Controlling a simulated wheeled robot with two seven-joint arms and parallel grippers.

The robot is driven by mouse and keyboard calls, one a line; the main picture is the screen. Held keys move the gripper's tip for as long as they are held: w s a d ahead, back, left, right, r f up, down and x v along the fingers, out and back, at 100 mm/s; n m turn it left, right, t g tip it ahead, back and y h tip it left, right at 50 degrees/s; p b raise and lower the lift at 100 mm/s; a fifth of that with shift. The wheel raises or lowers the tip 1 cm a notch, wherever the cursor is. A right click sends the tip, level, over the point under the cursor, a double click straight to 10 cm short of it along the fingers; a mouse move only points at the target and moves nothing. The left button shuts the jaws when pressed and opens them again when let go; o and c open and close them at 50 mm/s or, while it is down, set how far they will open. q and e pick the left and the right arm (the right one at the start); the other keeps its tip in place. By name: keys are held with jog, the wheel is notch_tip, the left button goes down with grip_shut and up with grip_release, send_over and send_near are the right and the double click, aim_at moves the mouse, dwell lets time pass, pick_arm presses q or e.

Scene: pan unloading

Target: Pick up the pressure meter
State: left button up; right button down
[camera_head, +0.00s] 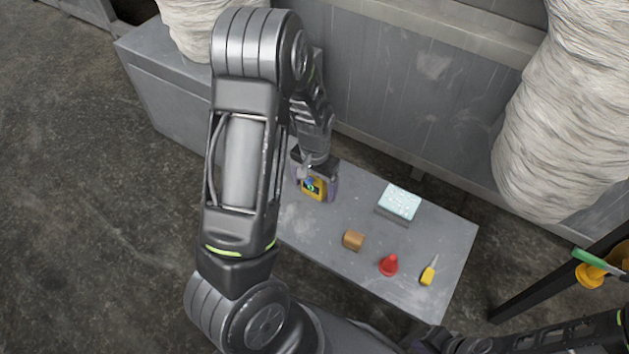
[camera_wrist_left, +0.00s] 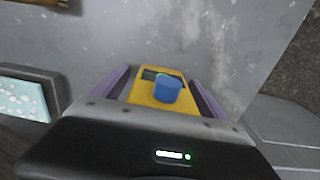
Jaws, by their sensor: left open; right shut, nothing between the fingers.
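The pressure meter, a yellow device with a blue round part, lies on the grey table near its left end in the head view (camera_head: 316,194). It also shows in the left wrist view (camera_wrist_left: 143,92), with the blue part on top. My left gripper (camera_head: 315,184) is open and reaches down over the meter. Its purple fingers stand on either side of the meter in the left wrist view (camera_wrist_left: 155,90). I cannot tell whether they touch it. My right gripper (camera_head: 428,340) is shut and empty at the bottom edge of the head view, apart from the table objects.
On the table (camera_head: 310,235) are a pale teal-topped box (camera_head: 399,203), a brown block (camera_head: 353,240), a red object (camera_head: 389,265) and a yellow-handled screwdriver (camera_head: 428,273). Wrapped pale bundles (camera_head: 560,120) stand behind. A dark post (camera_head: 560,275) stands at the right.

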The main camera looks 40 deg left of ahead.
dwell(0.4)
pick_arm(q)
jog(key=c, duration=1.5)
